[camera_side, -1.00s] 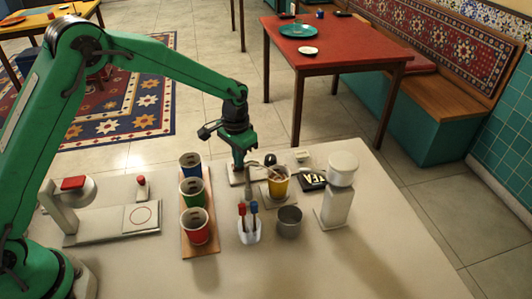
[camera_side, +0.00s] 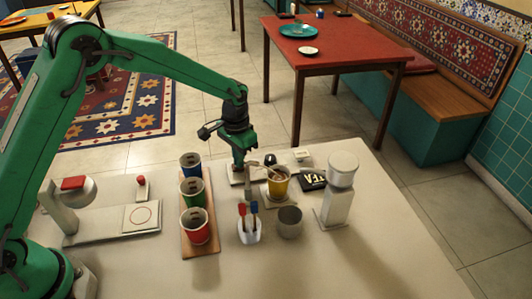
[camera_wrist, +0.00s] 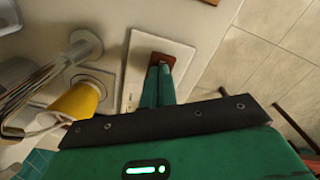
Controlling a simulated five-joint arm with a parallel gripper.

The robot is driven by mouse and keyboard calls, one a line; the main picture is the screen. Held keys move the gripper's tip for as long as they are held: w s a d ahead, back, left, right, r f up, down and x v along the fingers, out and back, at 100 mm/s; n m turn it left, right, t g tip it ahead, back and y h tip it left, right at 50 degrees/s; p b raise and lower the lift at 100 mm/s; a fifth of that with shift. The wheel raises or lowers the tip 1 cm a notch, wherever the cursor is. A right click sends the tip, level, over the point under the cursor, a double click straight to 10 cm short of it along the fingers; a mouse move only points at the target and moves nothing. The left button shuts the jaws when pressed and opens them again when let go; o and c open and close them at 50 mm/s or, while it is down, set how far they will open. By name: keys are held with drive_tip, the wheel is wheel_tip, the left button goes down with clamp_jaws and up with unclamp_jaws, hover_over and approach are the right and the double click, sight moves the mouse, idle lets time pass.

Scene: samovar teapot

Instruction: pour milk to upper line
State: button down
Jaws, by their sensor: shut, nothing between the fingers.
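A yellow cup (camera_side: 279,186) stands upright on a small square base, with a tan, light-coloured content showing at its top. The fill lines cannot be made out. A metal spout piece reaches over the cup beside a dark-topped part (camera_side: 270,159). In the wrist view the yellow cup (camera_wrist: 82,100) is left of my fingers. My gripper (camera_side: 238,168) is shut and empty, pointing down over a white plate (camera_wrist: 180,52) left of the cup. Its fingertips (camera_wrist: 159,70) are at a red-brown pad (camera_wrist: 160,60) on that plate, hiding part of it; contact is unclear.
Blue, green and red cups stand on a wooden board (camera_side: 187,246) to the left. A white holder (camera_side: 249,232) with red and blue sticks, a grey metal cup (camera_side: 289,221), a black box (camera_side: 312,179) and a white grinder-like device (camera_side: 338,200) are close by. The front right tabletop is clear.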

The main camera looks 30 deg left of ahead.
idle(0.4)
drive_tip(key=shift+r, duration=2.5)
drive_tip(key=shift+s+a+r, duration=0.15)
drive_tip(key=shift+s+r, duration=0.05)
drive_tip(key=shift+r, duration=0.3)
drive_tip(key=s+a+r+n+t, duration=0.1)
drive_tip(key=s+a+r+t, duration=0.35)
drive_tip(key=s+r, duration=0.85)
drive_tip(key=s+a+r+n, duration=0.1)
drive_tip(key=s+a, duration=0.1)
drive_tip(key=s, duration=0.5)
drive_tip(key=s+a+r+n+t, duration=0.1)
drive_tip(key=s+a+r, duration=0.1)
drive_tip(key=s, duration=0.6)
drive_tip(key=shift+s+a, duration=0.25)
drive_tip(key=shift+a, duration=0.6)
